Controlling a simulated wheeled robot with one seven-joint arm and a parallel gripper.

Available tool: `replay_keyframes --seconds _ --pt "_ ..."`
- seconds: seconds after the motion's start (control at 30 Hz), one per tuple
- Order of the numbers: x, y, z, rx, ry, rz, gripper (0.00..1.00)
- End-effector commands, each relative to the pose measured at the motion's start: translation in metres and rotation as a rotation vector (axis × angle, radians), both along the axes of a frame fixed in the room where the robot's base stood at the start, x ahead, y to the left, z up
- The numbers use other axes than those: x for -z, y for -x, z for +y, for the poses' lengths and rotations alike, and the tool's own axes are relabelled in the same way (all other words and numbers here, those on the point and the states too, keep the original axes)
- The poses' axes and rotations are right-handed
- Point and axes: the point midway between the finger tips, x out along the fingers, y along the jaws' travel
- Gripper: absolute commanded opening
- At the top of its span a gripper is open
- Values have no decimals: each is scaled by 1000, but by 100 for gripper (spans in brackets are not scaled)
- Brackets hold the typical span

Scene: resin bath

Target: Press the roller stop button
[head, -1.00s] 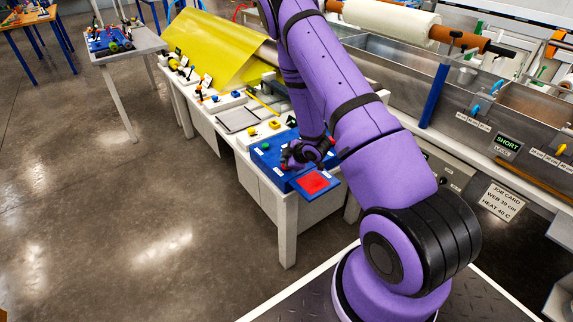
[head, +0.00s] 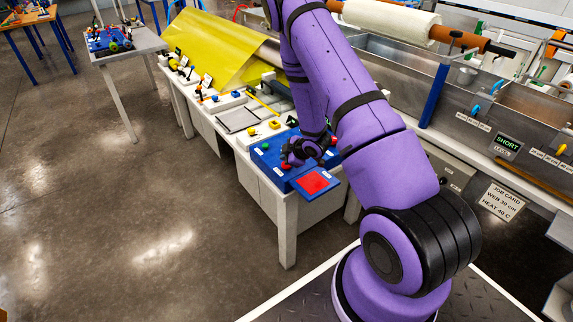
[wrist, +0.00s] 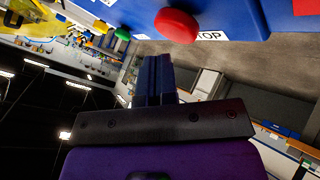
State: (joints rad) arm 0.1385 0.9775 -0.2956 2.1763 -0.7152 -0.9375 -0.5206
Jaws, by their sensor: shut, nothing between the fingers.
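The red button (wrist: 177,24) is a round cap on the blue panel. A white label partly reading "TOP" (wrist: 208,36) lies beside it in the wrist view. In the head view, the blue panel (head: 265,157) sits at the near end of the white bench. My gripper (wrist: 156,60) is shut and empty. In the wrist view its fingertips show just below the red cap with a small gap in the picture; I cannot tell the depth. In the head view my gripper (head: 290,156) is over the panel and hides part of it.
A green button (wrist: 122,34) is left of the red one in the wrist view. A blue plate with a red square (head: 313,182) juts from the panel's front. Yellow buttons (head: 274,124) sit farther along the bench. The steel bath (head: 470,105) stands right of my arm.

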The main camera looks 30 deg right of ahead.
Motion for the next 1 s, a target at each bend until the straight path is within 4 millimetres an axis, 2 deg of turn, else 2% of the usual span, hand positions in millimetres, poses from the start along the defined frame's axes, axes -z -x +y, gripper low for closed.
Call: replay_keyframes --seconds 0.33,0.8,1.0 --pt "-3 0 0 1 0 -1 0" --pt "-42 0 0 1 -1 -2 0" --pt "-50 0 0 2 0 0 0"
